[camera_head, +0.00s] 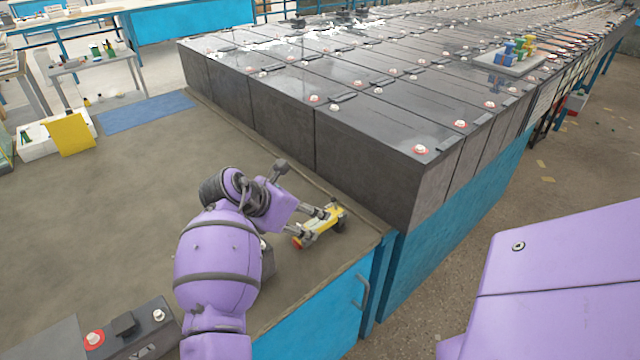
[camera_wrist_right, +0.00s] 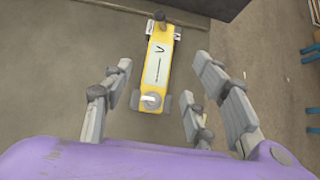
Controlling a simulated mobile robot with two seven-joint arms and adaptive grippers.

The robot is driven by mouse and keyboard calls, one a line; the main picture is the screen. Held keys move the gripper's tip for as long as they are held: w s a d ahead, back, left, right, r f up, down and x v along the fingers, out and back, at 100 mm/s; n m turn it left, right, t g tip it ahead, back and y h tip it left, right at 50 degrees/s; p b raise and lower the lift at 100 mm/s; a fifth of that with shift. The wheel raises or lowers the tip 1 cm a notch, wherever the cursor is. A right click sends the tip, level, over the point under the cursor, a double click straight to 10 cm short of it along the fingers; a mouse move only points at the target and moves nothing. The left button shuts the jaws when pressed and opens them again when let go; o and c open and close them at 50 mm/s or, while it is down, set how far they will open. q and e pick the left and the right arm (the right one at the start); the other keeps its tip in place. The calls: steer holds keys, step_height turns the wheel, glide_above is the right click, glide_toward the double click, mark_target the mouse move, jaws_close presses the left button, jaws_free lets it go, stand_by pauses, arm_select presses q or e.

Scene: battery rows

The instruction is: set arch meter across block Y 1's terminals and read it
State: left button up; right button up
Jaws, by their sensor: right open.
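The arch meter (camera_head: 322,228) is a yellow bar with dark end parts, lying on the grey-brown bench top close to its right edge. In the right wrist view the meter (camera_wrist_right: 157,70) shows a pale display with a V and a dark line; no number is readable. My right gripper (camera_head: 313,218) is open at the meter. In the wrist view its fingers (camera_wrist_right: 160,85) are spread to either side; contact is unclear. Black battery blocks (camera_head: 365,165) with red-ringed and plain terminals stand in rows beyond. No label is legible, so I cannot tell which is Y 1. My left gripper is out of view.
A separate black battery (camera_head: 140,340) sits at the bench's near left. A tray with coloured pieces (camera_head: 515,58) is on the blocks at the far right. A yellow panel (camera_head: 70,134) and blue mat (camera_head: 145,112) are at the back left. The bench middle is clear.

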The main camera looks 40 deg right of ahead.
mark_target(319, 220)
steer(key=x, duration=0.6)
steer(key=shift+f+b, duration=0.35)
steer(key=shift+b, duration=0.05)
steer(key=shift+w+d+f, duration=0.15)
steer(key=shift+d+f, duration=0.15)
steer(key=shift+f, duration=0.05)
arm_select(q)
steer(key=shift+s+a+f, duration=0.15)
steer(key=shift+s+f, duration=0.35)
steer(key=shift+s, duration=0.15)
arm_select(e)
steer(key=c, duration=1.3)
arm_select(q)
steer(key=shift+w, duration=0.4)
arm_select(e)
jaws_close()
